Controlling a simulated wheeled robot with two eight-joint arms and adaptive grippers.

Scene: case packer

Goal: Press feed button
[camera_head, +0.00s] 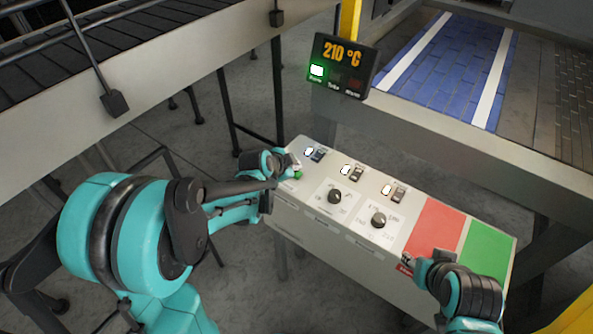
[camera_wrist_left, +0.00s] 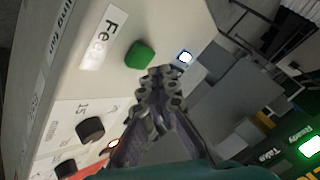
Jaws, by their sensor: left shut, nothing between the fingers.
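The green feed button (camera_wrist_left: 140,54) shows in the left wrist view beside a white label reading "Feed" (camera_wrist_left: 108,38). In the head view the button (camera_head: 298,175) is a small green spot at the left end of the control box (camera_head: 310,222). My left gripper (camera_head: 288,164) is over that end. In its wrist view the shut, empty fingertips (camera_wrist_left: 160,76) are right beside the button; I cannot tell whether they touch it. My right gripper (camera_head: 410,262) is at the box's front edge by the red patch; its finger opening is too small to tell.
The box top carries several lit switches (camera_head: 346,170), dark knobs (camera_head: 378,219), a red patch (camera_head: 434,228) and a green patch (camera_head: 488,248). A display (camera_head: 343,66) reading 210 °C stands behind. Conveyors (camera_head: 440,70) flank the back and left.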

